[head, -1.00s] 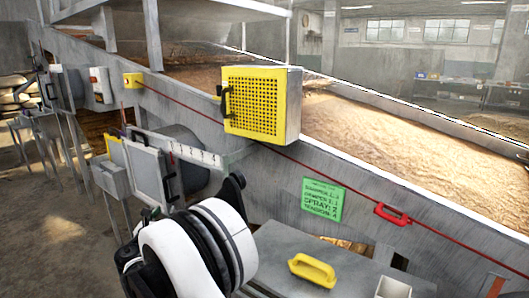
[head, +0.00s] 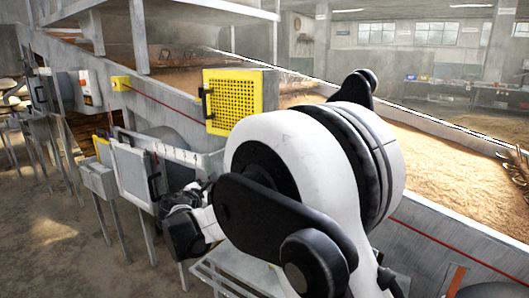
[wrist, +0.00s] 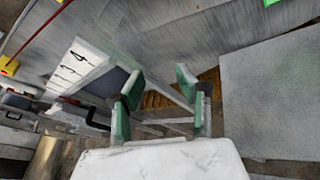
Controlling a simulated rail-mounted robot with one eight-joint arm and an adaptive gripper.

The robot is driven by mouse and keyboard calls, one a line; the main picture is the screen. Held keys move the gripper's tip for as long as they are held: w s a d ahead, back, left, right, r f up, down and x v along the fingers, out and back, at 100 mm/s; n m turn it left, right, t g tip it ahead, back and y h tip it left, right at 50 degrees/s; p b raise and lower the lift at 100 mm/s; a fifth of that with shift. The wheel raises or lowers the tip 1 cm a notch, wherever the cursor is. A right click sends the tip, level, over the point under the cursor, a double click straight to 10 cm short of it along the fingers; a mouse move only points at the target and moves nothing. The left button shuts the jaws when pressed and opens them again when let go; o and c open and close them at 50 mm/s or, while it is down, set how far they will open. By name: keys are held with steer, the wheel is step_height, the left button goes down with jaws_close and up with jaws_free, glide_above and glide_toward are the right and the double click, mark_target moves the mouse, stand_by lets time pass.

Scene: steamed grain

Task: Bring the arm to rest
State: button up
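My white and black arm rises large through the middle of the head view, bent, with a black joint at its top right. Its dark far end shows low at left of centre, in front of the grey boxes on the machine's side; the fingers cannot be made out there. In the wrist view my gripper (wrist: 158,92) has two green-padded fingers standing well apart. It is open, with nothing between the pads. Part of the machine's side and the green sign are hidden behind the arm in the head view.
A long grey trough of brown grain (head: 440,142) slopes across the place. A yellow mesh box (head: 232,102) is on its wall, and a grey box with a handle (head: 133,172) is nearby. A flat grey surface (wrist: 275,95) lies right of the gripper. Open floor (head: 45,230) lies at left.

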steer(key=s+d+r+m+g, duration=0.35)
steer(key=s+d+m, duration=0.4)
steer(key=d, duration=0.65)
steer(key=s+d+r+m+g, duration=0.2)
steer(key=s+d+r+m, duration=0.3)
steer(key=s+d, duration=0.65)
steer(key=s+d+f+m+g+y, duration=0.1)
steer(key=s+d+f+m, duration=0.3)
steer(key=s, duration=0.4)
steer(key=s+d+f+m+g+y, duration=0.1)
steer(key=s+d+f+m, duration=0.1)
steer(key=s+d+m, duration=0.5)
steer(key=s+d+f+m+y, duration=0.1)
steer(key=s+f+m, duration=0.25)
steer(key=s, duration=0.65)
step_height(320, 180, up, 15)
steer(key=p, duration=1.4)
steer(key=shift+d+p, duration=0.15)
steer(key=shift+p, duration=0.15)
steer(key=shift+w, duration=0.1)
steer(key=shift+c, duration=0.2)
